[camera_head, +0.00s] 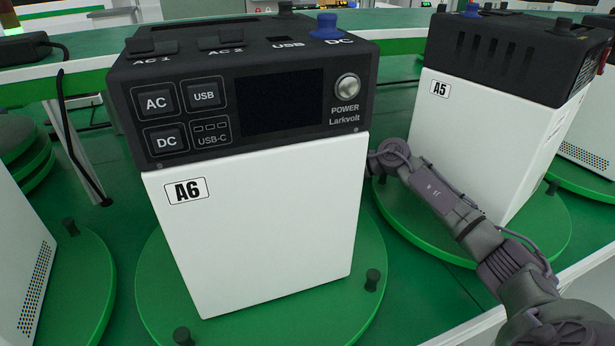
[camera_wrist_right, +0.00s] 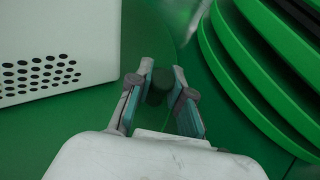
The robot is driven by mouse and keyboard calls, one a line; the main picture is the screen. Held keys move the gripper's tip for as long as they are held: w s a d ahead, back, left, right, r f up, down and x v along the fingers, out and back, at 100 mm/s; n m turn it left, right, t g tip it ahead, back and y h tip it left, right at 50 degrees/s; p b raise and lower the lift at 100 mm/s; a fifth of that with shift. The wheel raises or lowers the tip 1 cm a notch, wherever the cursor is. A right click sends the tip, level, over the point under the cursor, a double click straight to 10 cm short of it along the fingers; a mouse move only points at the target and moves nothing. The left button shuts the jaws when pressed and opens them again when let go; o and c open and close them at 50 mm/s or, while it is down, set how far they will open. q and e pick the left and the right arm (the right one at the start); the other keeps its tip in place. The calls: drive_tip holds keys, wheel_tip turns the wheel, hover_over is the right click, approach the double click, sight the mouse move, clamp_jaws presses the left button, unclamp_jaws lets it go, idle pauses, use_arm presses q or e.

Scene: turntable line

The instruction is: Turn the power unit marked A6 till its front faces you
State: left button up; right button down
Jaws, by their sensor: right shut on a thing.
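The power unit marked A6 (camera_head: 262,235) stands upright on a green turntable (camera_head: 160,285) in the head view. Its front, with buttons, dark screen and the A6 label, shows almost fully; its lower edge slants up to the right. Dark pegs (camera_head: 372,280) stand on the turntable's rim. My right arm reaches in from the right, and its gripper end is hidden behind the unit. In the right wrist view my right gripper (camera_wrist_right: 162,80) is shut on a dark peg (camera_wrist_right: 160,88), beside a white unit wall with round vent holes (camera_wrist_right: 45,75). My left gripper is not in view.
The unit marked A5 (camera_head: 480,145) stands on another turntable (camera_head: 545,230) to the right, close to my right arm. Part of another white unit (camera_head: 25,265) is at the left edge. A black cable (camera_head: 75,150) hangs behind A6 at left.

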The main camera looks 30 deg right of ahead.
drive_tip(key=c, duration=1.1)
unclamp_jaws()
drive_tip(key=shift+f, duration=0.1)
drive_tip(key=shift+o, duration=0.2)
wheel_tip(320, 180, up, 10)
drive_tip(key=shift+r, duration=0.1)
